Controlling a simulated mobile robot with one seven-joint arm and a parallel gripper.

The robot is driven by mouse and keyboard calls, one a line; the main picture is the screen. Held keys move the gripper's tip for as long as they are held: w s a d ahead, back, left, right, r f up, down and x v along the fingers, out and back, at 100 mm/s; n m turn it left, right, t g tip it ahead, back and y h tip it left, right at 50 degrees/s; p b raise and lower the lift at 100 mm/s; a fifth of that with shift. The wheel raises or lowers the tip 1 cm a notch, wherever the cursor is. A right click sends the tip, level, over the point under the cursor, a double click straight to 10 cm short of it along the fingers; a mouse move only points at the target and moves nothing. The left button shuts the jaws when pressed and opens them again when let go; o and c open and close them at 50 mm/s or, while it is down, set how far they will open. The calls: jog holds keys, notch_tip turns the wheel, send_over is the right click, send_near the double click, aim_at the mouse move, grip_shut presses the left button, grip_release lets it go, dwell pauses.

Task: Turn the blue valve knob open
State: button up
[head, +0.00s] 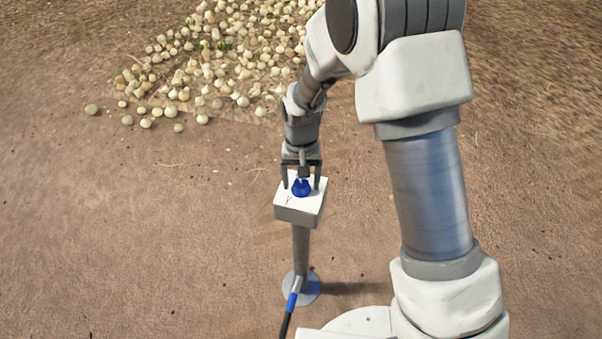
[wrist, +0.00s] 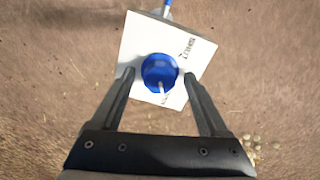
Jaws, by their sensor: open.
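The blue valve knob (head: 301,187) sits on top of a white box (head: 287,212) on a grey post. In the wrist view the knob (wrist: 160,73) is round, with a pale mark toward its lower edge, and lies on the white panel (wrist: 140,38) with dark lettering. My gripper (head: 304,184) is above the box, pointing down at it. Its two fingers are apart, one on each side of the knob. In the wrist view the gripper (wrist: 159,76) shows gaps between both fingertips and the knob.
The grey post (head: 301,250) stands on a round base plate (head: 308,289) on bare soil. A blue connector (head: 293,297) with a black hose (head: 285,326) runs from its foot. Many onions (head: 215,60) lie on the ground behind. Soil to the left is clear.

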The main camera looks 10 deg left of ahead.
aim_at(301, 183)
notch_tip(301, 183, up, 17)
jog(key=p, duration=0.2)
jog(key=shift+r, duration=0.2)
dwell(0.4)
